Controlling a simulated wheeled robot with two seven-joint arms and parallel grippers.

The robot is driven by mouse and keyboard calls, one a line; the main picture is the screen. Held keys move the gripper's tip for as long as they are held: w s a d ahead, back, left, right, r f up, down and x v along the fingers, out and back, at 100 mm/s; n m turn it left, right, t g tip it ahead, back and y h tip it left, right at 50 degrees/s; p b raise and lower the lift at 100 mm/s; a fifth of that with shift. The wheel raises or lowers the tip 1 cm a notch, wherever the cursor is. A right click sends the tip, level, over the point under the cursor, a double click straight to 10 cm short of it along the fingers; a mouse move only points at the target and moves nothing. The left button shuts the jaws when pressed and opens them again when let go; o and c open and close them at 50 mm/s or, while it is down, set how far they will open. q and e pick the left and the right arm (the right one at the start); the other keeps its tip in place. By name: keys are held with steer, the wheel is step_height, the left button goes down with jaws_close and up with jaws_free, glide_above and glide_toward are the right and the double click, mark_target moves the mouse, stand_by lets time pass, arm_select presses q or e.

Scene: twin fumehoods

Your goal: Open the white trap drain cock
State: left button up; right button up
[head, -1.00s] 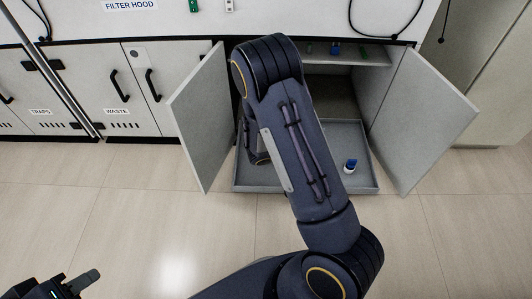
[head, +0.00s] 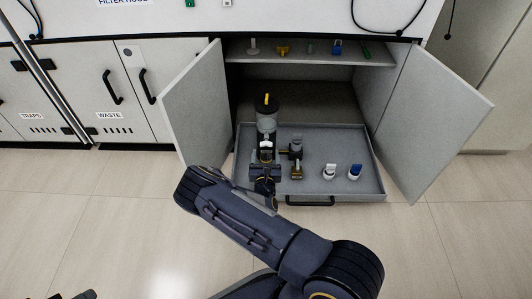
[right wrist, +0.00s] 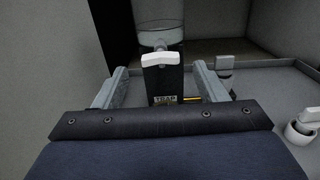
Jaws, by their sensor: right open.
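The white drain cock handle (right wrist: 161,60) is a short white bar on the front of a dark block labelled TRAP (right wrist: 165,90), below a clear vessel. In the head view the trap (head: 266,122) stands in the pulled-out cabinet tray, with the white cock (head: 266,145) low on its front. My right gripper (head: 265,169) is open and empty in front of it. In the right wrist view its fingers (right wrist: 160,85) stand either side of the block, apart from the handle. My left gripper (head: 84,296) shows only as a sliver at the bottom left.
The grey tray (head: 318,197) also holds a dark valve fitting (head: 296,155), a white-topped piece (head: 330,171) and a blue-topped piece (head: 354,171). Open doors stand left (head: 195,110) and right (head: 435,125). A shelf (head: 300,58) with small parts is above.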

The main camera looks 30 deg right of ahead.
mark_target(266, 143)
steer(key=shift+b+x, duration=0.4)
steer(key=shift+x, duration=1.1)
steer(key=c, duration=1)
